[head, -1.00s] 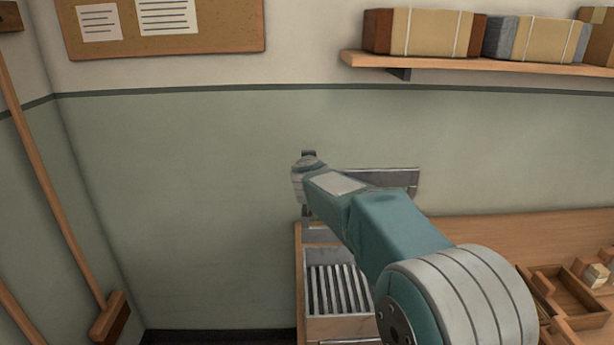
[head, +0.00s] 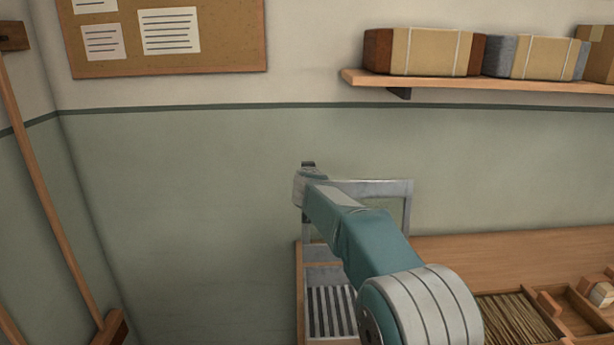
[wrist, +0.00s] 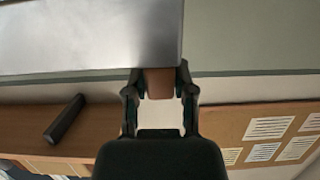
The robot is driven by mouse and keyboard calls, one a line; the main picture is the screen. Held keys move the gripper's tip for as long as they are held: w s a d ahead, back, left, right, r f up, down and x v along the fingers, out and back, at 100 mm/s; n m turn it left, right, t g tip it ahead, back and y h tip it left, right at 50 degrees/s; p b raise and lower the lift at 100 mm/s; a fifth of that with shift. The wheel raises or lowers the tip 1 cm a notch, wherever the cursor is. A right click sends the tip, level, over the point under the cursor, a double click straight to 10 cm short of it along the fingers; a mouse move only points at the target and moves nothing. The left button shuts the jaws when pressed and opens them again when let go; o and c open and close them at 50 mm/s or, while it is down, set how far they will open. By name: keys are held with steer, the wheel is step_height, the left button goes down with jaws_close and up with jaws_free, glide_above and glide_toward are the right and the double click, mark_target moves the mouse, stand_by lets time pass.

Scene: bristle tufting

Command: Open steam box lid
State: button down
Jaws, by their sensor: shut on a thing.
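The steam box (head: 325,275) stands on the bench with its slatted metal rack (head: 328,310) exposed. Its metal-framed lid (head: 400,188) is raised behind the rack, with a pane inside the frame. My arm covers part of the lid and box. My gripper (wrist: 159,84) is shut on the lid's brown handle (wrist: 159,82) in the wrist view. The grey lid panel (wrist: 85,38) fills the upper left of that view. In the head view my wrist end is at the lid's upper left, and the fingers are mostly hidden.
A shelf (head: 490,82) with wrapped boxes is on the wall at upper right. A corkboard (head: 165,45) hangs at upper left. A wooden pole (head: 45,190) leans at left. A wooden tray (head: 590,315) and a bundle of bristles (head: 515,315) lie on the bench at right.

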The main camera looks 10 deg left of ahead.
steer(key=shift+s+a+r, duration=0.1)
steer(key=shift+r, duration=0.25)
steer(key=shift+c, duration=2.2)
jaws_free()
steer(key=shift+f, duration=0.15)
steer(key=v, duration=1.1)
steer(key=shift+s, duration=0.4)
